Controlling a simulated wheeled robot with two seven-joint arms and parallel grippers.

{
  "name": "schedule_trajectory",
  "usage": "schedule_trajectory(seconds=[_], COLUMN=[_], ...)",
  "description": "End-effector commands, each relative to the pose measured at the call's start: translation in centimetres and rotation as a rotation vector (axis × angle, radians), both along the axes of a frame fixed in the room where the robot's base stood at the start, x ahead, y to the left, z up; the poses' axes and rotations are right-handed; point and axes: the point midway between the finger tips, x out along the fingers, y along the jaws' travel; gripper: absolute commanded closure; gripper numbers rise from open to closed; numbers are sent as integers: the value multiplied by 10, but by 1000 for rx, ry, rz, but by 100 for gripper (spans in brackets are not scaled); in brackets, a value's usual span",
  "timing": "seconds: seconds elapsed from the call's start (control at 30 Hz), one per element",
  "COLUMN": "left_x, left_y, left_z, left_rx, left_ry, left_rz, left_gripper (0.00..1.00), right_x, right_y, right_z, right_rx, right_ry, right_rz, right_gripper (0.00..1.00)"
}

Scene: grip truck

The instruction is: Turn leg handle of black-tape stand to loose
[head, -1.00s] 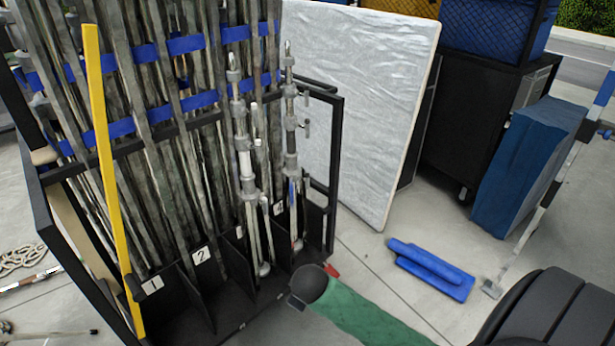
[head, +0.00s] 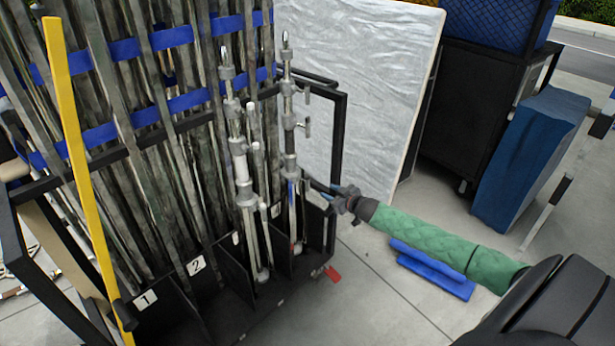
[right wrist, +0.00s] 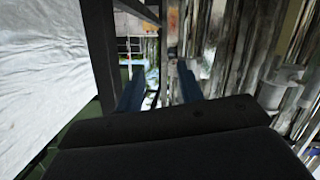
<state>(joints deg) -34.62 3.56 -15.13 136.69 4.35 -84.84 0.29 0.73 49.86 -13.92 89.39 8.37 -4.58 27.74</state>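Two metal stands stand upright in the cart's right compartments: a left stand (head: 240,165) and a right stand (head: 290,140) with a bit of blue low on it. I cannot make out black tape on either, nor tell which small part is the leg handle. My right gripper (head: 322,188) is beside the cart's right frame, close to the right stand's lower part and seemingly apart from it. In the right wrist view its two blue fingers (right wrist: 159,88) are spread with no object clearly between them. My left gripper is not in view.
The black cart (head: 330,235) holds many poles behind blue straps (head: 170,38). Its upright frame bar is close to my right gripper. A white wrapped panel (head: 365,60) stands behind. Blue pads (head: 455,287) lie on the floor under my right arm.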

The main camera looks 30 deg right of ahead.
Motion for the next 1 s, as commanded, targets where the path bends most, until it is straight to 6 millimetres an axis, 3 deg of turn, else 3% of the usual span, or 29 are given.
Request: schedule_trajectory(seconds=[0.3,0.57,1.0], left_x=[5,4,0], left_y=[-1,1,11], left_z=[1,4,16], left_rx=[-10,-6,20], left_ry=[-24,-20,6], left_rz=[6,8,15], left_gripper=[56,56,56], right_x=[-2,7,52], right_y=[35,38,53], right_z=[42,44,44], right_rx=[248,286,283], right_ry=[-192,-190,-188], right_rz=[174,172,171], right_gripper=[63,63,63])
